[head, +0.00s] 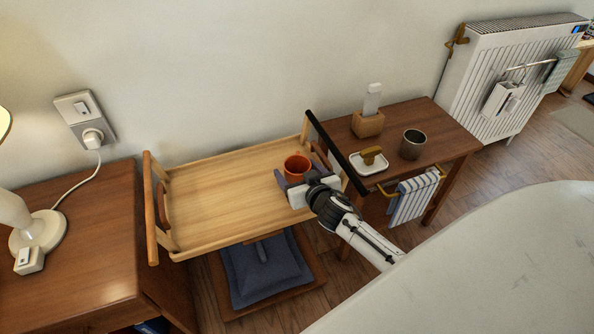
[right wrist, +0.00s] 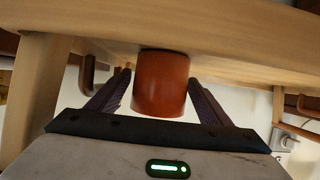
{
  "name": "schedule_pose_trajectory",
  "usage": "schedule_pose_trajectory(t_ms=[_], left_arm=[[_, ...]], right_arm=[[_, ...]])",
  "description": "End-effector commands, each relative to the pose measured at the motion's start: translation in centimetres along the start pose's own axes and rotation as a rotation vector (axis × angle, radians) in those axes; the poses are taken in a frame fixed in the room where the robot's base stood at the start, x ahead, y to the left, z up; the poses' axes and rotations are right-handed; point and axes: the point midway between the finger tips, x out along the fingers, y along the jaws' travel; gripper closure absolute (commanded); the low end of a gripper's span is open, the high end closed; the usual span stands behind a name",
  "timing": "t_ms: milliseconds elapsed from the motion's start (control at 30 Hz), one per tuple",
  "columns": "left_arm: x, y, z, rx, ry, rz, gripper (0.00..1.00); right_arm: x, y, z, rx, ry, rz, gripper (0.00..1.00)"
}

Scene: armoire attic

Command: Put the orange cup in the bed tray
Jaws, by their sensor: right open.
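The orange cup (head: 297,166) stands upright on the right part of the wooden bed tray (head: 215,205). My right gripper (head: 296,175) is open, with one finger on each side of the cup. In the right wrist view the cup (right wrist: 161,84) sits between the two dark fingers of the gripper (right wrist: 160,90), with a gap visible on each side. The cup's base rests against the tray surface (right wrist: 225,52). My left gripper is not in view.
A side table (head: 440,135) at right holds a grey metal cup (head: 413,144), a white dish (head: 369,163) and a wooden holder (head: 367,123). A left table (head: 90,240) holds a lamp (head: 38,230). A black bar (head: 335,150) crosses near the tray's right end. The tray's middle is clear.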

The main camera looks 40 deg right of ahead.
Motion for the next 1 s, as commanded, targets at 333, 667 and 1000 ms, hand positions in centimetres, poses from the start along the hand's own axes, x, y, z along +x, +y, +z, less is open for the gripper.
schedule_pose_trajectory(t_ms=[333, 667, 1000], left_arm=[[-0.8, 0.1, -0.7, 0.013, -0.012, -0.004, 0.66], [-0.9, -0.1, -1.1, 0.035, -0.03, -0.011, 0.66], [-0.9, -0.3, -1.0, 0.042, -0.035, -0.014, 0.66]], right_arm=[[-3.6, 0.0, -0.6, 0.002, -0.002, 0.0, 0.27], [-10.3, 0.0, -0.5, 0.001, -0.001, 0.001, 0.27], [-16.1, -3.3, 3.4, -0.046, -0.108, -0.088, 0.27]])
